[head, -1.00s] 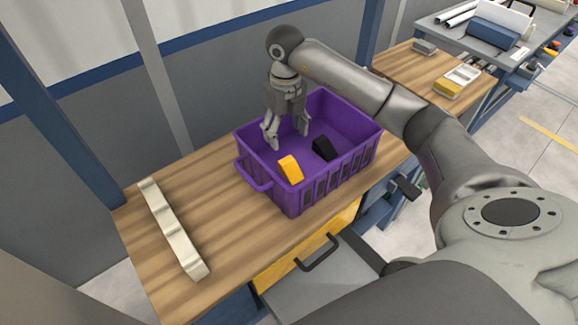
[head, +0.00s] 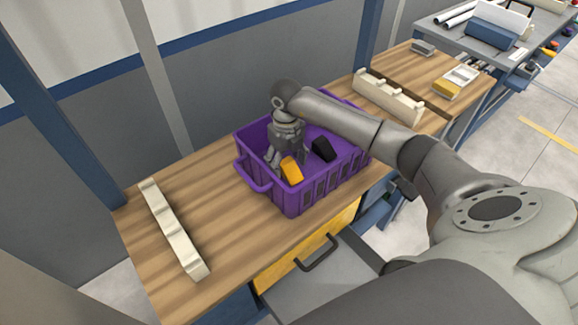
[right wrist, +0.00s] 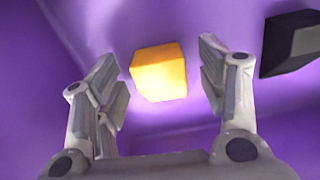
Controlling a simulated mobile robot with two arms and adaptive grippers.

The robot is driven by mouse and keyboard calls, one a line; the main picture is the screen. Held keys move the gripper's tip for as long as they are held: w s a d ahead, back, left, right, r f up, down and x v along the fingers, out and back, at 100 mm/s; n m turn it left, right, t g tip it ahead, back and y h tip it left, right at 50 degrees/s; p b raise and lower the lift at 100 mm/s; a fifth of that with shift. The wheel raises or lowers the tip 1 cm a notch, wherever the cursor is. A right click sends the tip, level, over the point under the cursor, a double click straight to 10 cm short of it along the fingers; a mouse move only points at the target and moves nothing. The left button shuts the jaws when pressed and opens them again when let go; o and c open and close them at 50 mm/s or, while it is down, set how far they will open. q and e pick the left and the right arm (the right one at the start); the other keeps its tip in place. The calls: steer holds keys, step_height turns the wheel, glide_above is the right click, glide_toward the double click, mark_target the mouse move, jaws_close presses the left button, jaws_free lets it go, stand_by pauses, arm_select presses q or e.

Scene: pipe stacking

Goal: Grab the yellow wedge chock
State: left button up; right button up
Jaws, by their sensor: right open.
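The yellow wedge chock (head: 291,169) lies in the purple crate (head: 330,187), near its front wall. A black chock (head: 323,149) lies to its right, apart from it. My right gripper (head: 283,168) is down inside the crate, just behind the yellow chock. In the right wrist view the yellow chock (right wrist: 159,72) shows between the two spread fingers of my right gripper (right wrist: 160,80), a little beyond the tips, with space on both sides. The black chock (right wrist: 291,43) is at the right edge there. My left gripper is not in view.
The crate stands on a wooden table. A cream notched rack (head: 173,230) lies to the left, and another similar rack (head: 388,97) is at the back right. The crate walls rise close around my right gripper. The table between left rack and crate is clear.

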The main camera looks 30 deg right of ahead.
steer(key=shift+f, duration=0.6)
steer(key=c, duration=1.1)
